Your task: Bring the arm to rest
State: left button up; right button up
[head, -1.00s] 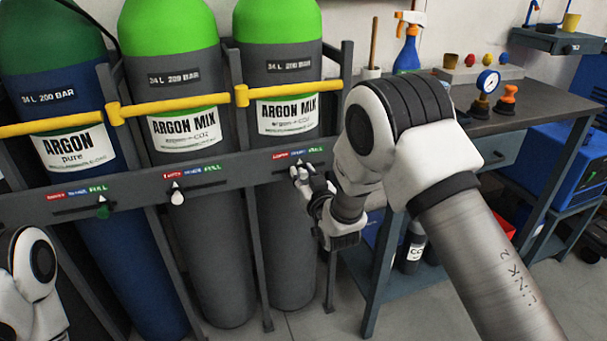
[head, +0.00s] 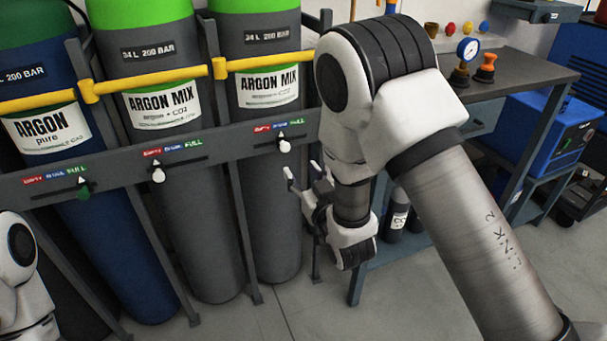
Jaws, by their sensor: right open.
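My right arm comes in from the lower right, with its bent joint high in front of the workbench. My right gripper (head: 300,184) is open and empty, just below the rack's label rail and apart from it. It is in front of the rightmost cylinder, near its right side. Part of my left arm shows at the lower left edge. My left gripper is out of view.
The cylinder rack (head: 110,165) holds a blue cylinder (head: 120,240) and two grey ones behind yellow bars. The workbench (head: 525,75) with a gauge (head: 467,50) stands behind my right arm. A blue machine (head: 550,130) stands at the right. Grey floor (head: 400,300) is open in front.

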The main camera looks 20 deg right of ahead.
jog(key=shift+s, duration=0.25)
jog(key=s+d+f+g, duration=0.1)
jog(key=s+f+g, duration=0.25)
jog(key=f, duration=0.45)
jog(key=s+d+f+m+g+h, duration=0.1)
jog(key=s+d+f+g, duration=0.1)
jog(key=s+f, duration=0.45)
jog(key=s+d+f+g, duration=0.1)
jog(key=s+f+g, duration=0.15)
jog(key=f, duration=0.65)
jog(key=s+f+g, duration=0.5)
jog(key=s, duration=0.6)
jog(key=s+f+g, duration=0.4)
jog(key=s+g, duration=0.1)
jog(key=s, duration=0.6)
notch_tip(320, 180, up, 25)
jog(key=p, duration=2.5)
jog(key=shift+f, duration=0.15)
